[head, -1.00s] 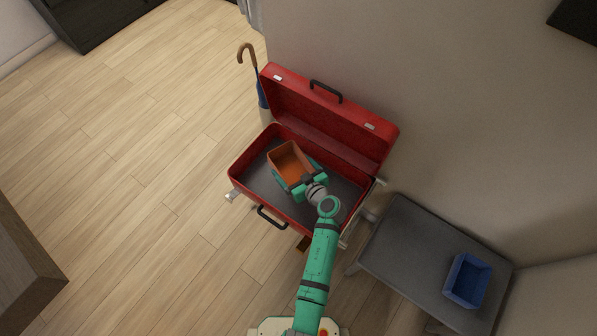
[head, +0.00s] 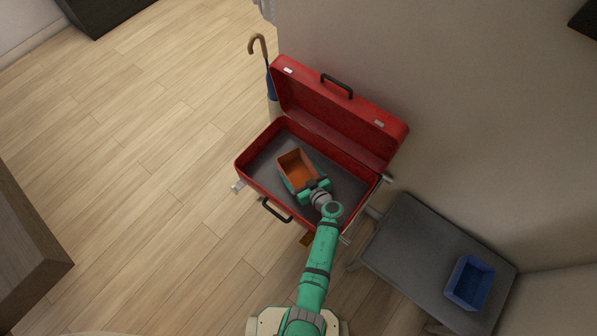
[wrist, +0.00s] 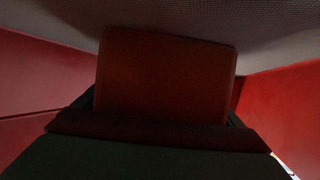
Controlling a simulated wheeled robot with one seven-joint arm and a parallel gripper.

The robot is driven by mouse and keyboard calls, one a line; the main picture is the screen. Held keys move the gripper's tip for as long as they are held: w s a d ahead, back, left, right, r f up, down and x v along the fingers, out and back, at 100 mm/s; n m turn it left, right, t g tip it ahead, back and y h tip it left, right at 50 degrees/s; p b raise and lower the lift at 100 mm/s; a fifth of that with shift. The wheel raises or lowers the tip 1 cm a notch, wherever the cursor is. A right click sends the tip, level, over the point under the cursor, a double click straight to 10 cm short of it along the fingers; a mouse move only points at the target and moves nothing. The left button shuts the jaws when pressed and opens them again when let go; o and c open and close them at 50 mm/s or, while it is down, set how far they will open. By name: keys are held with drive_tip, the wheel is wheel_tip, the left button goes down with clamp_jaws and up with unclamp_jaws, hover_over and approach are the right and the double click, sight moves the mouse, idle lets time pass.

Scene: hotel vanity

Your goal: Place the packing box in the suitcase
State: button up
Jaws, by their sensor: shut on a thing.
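The red suitcase (head: 243,172) stands open in the head view, its lid raised against the wall side. The packing box, an open orange-brown box (head: 297,168), is inside the suitcase's outline, over its dark grey floor. My gripper (head: 309,188) is shut on the near end of the box. In the wrist view the box (wrist: 166,75) fills the middle, with red suitcase walls at both sides and the grey lining above. I cannot tell whether the box touches the suitcase floor.
A dark grey bench (head: 408,240) stands right of the suitcase, with a blue open box (head: 470,284) on it. A blue umbrella with a curved wooden handle (head: 257,45) stands behind the suitcase's left. The wooden floor (head: 150,190) on the left is clear.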

drive_tip(key=o, duration=0.9)
drive_tip(key=shift+f, duration=0.1)
drive_tip(key=v, duration=0.7)
drive_tip(key=shift+s+d+r, duration=0.1)
drive_tip(key=shift+s+r, duration=0.05)
drive_tip(key=shift+r, duration=0.1)
